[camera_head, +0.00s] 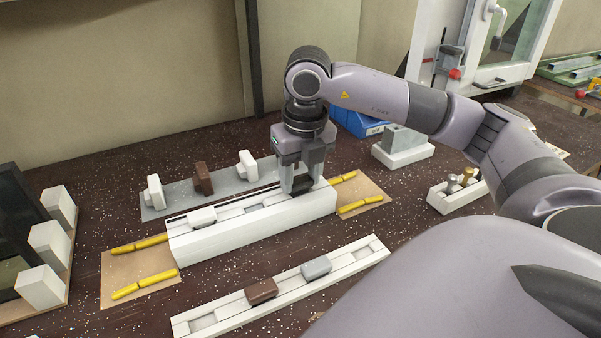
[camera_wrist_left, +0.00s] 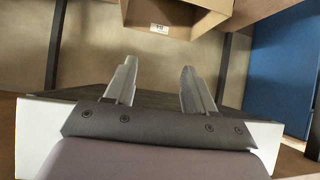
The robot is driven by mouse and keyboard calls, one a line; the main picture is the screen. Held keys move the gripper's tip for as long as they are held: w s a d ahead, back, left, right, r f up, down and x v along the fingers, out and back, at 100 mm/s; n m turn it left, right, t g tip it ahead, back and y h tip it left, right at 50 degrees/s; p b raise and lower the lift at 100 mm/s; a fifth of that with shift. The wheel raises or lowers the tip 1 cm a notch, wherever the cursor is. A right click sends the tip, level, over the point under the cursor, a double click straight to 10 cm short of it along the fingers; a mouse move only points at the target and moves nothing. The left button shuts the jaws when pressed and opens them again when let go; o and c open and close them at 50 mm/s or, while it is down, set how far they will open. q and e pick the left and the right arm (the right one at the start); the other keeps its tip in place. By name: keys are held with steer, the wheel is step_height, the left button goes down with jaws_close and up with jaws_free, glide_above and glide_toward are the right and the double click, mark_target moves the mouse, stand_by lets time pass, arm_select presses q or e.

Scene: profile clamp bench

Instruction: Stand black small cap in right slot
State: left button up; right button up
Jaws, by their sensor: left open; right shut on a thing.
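My right gripper (camera_head: 303,188) points down over the right part of the long white slotted block (camera_head: 255,226) in the head view. It is shut on the black small cap (camera_head: 300,184), which shows as a dark piece between the fingers. The fingers partly hide the cap and the slot under it, so I cannot tell whether it touches the block. A white cap (camera_head: 201,216) lies in the left part of the same block. My left gripper (camera_wrist_left: 158,72) shows in the left wrist view, open and empty.
Behind the block, a grey strip (camera_head: 215,196) holds two white pieces and a brown one. In front, a white rail (camera_head: 213,321) carries a brown cap (camera_head: 261,290) and a grey cap (camera_head: 317,267). Yellow bars (camera_head: 138,244) flank the block. A small white holder (camera_head: 450,199) stands right.

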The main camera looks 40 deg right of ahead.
steer(key=shift+f, duration=0.25)
steer(key=shift+r, duration=0.1)
steer(key=o, duration=1.1)
